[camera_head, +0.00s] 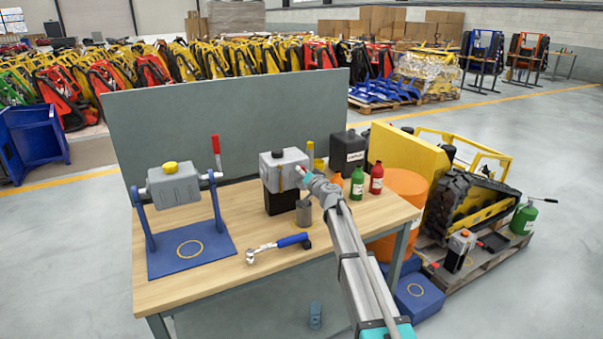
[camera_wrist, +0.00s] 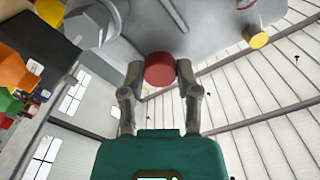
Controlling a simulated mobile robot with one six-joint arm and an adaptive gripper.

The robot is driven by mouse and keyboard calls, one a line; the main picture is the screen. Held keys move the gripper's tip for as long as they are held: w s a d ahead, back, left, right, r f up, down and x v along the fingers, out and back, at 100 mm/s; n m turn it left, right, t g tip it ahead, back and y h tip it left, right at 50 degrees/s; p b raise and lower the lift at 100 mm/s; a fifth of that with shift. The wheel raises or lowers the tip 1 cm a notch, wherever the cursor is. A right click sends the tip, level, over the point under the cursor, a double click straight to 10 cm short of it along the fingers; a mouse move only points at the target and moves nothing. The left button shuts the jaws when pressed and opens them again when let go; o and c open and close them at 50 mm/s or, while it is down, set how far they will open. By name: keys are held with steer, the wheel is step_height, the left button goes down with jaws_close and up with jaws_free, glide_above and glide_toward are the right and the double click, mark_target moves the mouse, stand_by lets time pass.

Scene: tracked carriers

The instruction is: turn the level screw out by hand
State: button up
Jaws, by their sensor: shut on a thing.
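A grey gearbox housing (camera_head: 284,168) stands on a black block (camera_head: 280,202) on the workbench. In the wrist view the housing (camera_wrist: 215,22) fills the top, with a red round screw head (camera_wrist: 160,68), the level screw, on its face. My gripper (camera_wrist: 160,82) has its two fingers on either side of this red head and is shut on it. In the head view my gripper (camera_head: 306,173) reaches the housing's right side, and the red head is only a small spot there. A brass-coloured plug (camera_wrist: 257,40) sits to the right on the housing.
A grey cup (camera_head: 304,213) stands just below my gripper. A blue-handled ratchet (camera_head: 280,246) lies at the bench front. A blue stand (camera_head: 190,250) holds another grey unit (camera_head: 174,186) at left. Bottles (camera_head: 357,182) and a black canister (camera_head: 348,150) stand at the right.

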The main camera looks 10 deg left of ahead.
steer(key=shift+n, duration=0.9)
steer(key=n, duration=0.9)
steer(key=shift+n, duration=0.4)
steer(key=n, duration=0.9)
steer(key=shift+w+n, duration=0.1)
steer(key=shift+n, duration=0.3)
